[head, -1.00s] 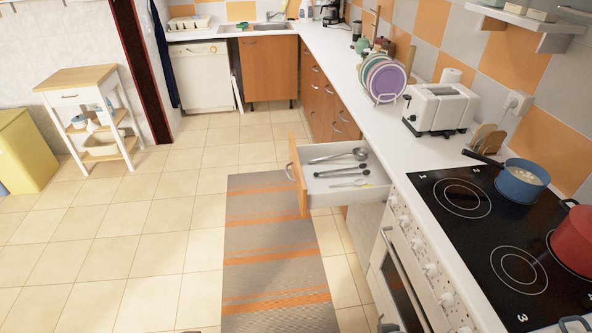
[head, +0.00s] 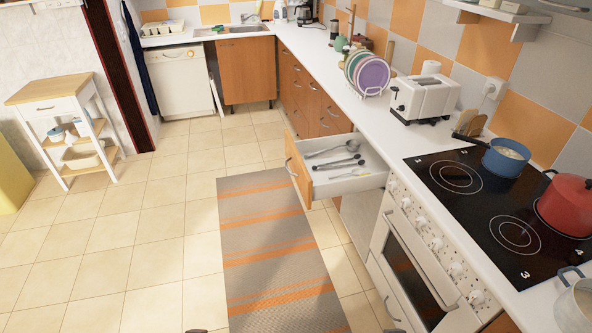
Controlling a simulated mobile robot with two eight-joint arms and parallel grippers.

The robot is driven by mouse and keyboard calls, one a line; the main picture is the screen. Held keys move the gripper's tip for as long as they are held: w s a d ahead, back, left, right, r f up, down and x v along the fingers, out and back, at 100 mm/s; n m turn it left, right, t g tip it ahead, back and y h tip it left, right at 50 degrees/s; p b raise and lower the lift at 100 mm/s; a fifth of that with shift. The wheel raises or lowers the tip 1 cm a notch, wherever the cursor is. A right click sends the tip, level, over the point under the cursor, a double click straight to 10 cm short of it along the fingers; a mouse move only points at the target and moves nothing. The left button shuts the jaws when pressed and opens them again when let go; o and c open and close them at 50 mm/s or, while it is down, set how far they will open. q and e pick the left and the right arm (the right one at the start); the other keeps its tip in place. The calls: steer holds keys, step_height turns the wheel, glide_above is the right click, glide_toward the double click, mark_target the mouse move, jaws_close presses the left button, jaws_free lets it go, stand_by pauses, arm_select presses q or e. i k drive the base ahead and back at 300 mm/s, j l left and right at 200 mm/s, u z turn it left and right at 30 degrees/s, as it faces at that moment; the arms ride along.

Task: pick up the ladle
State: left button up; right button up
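The open drawer (head: 369,184) holds several long utensils lying flat. A metal ladle with a round bowl (head: 352,146) seems to lie at the back of the drawer, its bowl toward the right. Other long-handled utensils (head: 338,163) lie in front of it; their exact kinds are too small to tell. Only small dark tips show at the bottom edge of the head view, one left of centre (head: 196,331) and one right of centre (head: 395,331). They look like parts of my left and right grippers, well away from the drawer. Whether they are open or shut is hidden.
A striped rug (head: 270,240) lies on the tiled floor before the drawer. The stove (head: 470,205) with a blue pot (head: 505,158) and red pot (head: 568,205) stands at right. A toaster (head: 425,98) and plate rack are on the counter.

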mark_target(353, 146)
steer(key=z, duration=2.3)
steer(key=u, duration=1.95)
steer(key=i+j+z, duration=0.15)
steer(key=i+j, duration=0.4)
steer(key=i, duration=0.2)
steer(key=i+j+z, duration=0.1)
steer(key=i+j, duration=0.5)
steer(key=i, duration=0.1)
